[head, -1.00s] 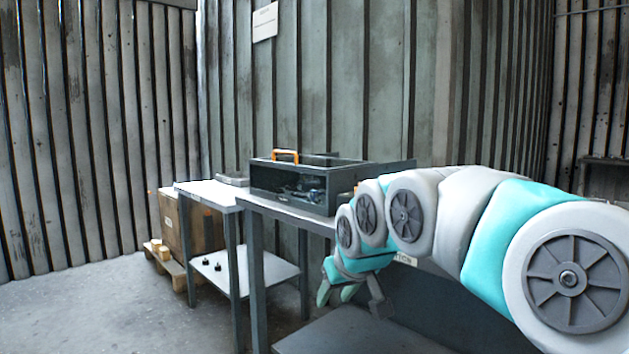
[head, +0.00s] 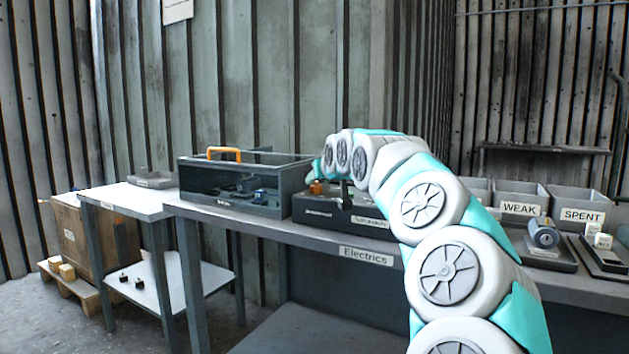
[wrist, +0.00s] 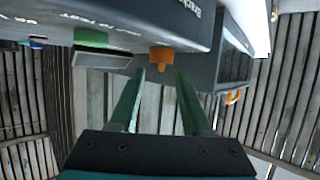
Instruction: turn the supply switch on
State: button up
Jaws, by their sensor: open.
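A dark grey bench unit (head: 345,212) with pale lettering on its front stands on the bench labelled Electrics. An orange knob (wrist: 161,58), which looks like the supply switch, sticks out from this unit in the wrist view; a small orange patch of it shows in the head view (head: 315,188). My gripper (wrist: 160,76) is open, with the knob seen between its two green fingertips. I cannot tell whether the fingers touch it. In the head view my gripper (head: 318,172) is small and partly hidden by the wrist. The switch's setting cannot be read.
A glass-sided case (head: 245,182) with an orange handle (head: 224,152) stands left of the unit. A green part (wrist: 91,38) lies left of the knob in the wrist view. Bins labelled WEAK (head: 519,197) and SPENT (head: 582,204) stand at the right.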

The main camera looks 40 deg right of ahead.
aim_at(316, 182)
jog(key=x, duration=0.4)
jog(key=shift+w+p, duration=0.1)
jog(key=shift+p, duration=0.25)
grip_shut()
